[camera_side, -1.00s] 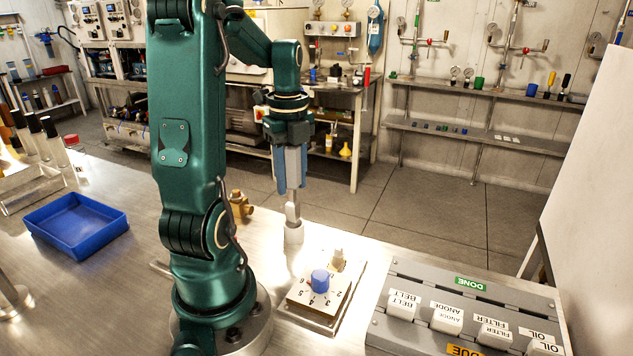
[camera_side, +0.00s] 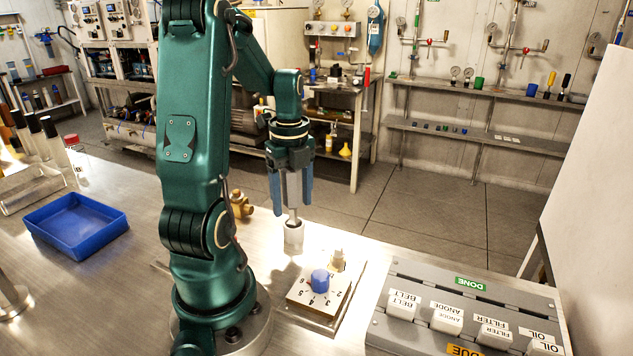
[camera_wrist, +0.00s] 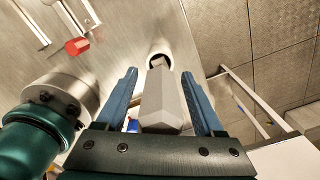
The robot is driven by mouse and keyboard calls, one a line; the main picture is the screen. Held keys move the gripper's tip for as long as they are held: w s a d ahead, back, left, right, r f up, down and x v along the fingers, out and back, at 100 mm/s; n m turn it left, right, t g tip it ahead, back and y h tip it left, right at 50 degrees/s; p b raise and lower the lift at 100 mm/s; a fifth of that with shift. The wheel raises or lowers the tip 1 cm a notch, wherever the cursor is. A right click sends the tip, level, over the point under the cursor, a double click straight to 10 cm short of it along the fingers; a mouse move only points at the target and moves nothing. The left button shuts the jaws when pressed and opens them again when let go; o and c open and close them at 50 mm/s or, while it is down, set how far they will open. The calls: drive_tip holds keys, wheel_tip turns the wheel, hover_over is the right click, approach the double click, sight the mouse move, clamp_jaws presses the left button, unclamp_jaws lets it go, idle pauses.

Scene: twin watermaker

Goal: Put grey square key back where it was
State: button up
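The grey square key (camera_side: 294,187) stands roughly upright, its lower end in the mouth of a pale round holder (camera_side: 293,238) on the bench. In the wrist view the key (camera_wrist: 163,100) points away from me, its narrow end at the holder's dark opening (camera_wrist: 159,60). My gripper (camera_side: 292,208) is open around the key, one blue finger on each side. Gaps show between the key and both fingers in the wrist view (camera_wrist: 159,72). How deep the key sits is hidden by the holder's wall.
A numbered dial plate with a blue knob (camera_side: 320,281) lies just in front of the holder. A grey panel (camera_side: 400,277) with white labelled blocks is at the right. A brass fitting (camera_side: 240,205) and a blue tray (camera_side: 76,223) are to the left.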

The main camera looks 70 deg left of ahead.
wheel_tip(320, 180, up, 11)
drive_tip(key=shift+r, duration=0.55)
drive_tip(key=shift+d+r, duration=0.1)
drive_tip(key=shift+d, duration=0.05)
drive_tip(key=d+f+n+t, duration=0.2)
drive_tip(key=d+n, duration=0.5)
drive_tip(key=d, duration=0.3)
drive_tip(key=d+f+n+t, duration=0.1)
drive_tip(key=d+n+t, duration=0.2)
drive_tip(key=d+n, duration=0.5)
drive_tip(key=shift+s+d+f+t, duration=0.25)
drive_tip(key=shift+d+f+t, duration=0.1)
drive_tip(key=shift+d, duration=1.05)
